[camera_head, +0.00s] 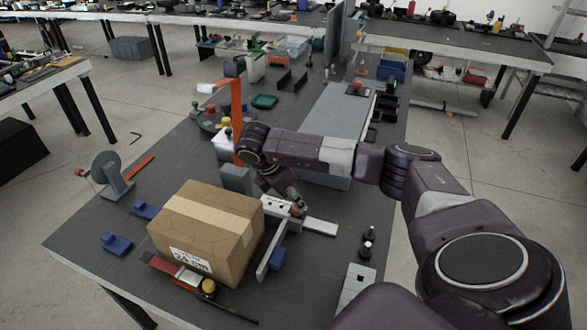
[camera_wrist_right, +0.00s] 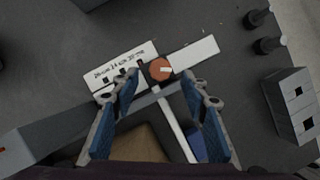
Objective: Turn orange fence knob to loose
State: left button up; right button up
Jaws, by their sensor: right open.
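The orange fence knob (camera_wrist_right: 158,70) is a round knob with a pale pointer mark, on a white plate (camera_wrist_right: 190,58) with printed lettering and dark square marks. In the right wrist view it lies at the upper middle, just beyond and between the fingertips. My right gripper (camera_wrist_right: 162,92) is open, with blue pads on either side of the knob's line and nothing between them. In the head view my right gripper (camera_head: 289,197) points down over the fence plate (camera_head: 321,226), and the knob (camera_head: 298,210) is partly hidden by it. My left gripper is not in view.
A cardboard box (camera_head: 205,230) stands left of the fence. A long grey fence bar (camera_head: 270,250) runs beside it. Blue blocks (camera_head: 117,243) and dark pegs (camera_head: 368,243) stand on the table. A tall orange post (camera_head: 237,115) rises behind.

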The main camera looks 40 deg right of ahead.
jog(key=p+x, duration=0.1)
jog(key=x, duration=0.5)
jog(key=shift+c, duration=0.6)
jog(key=c, duration=1)
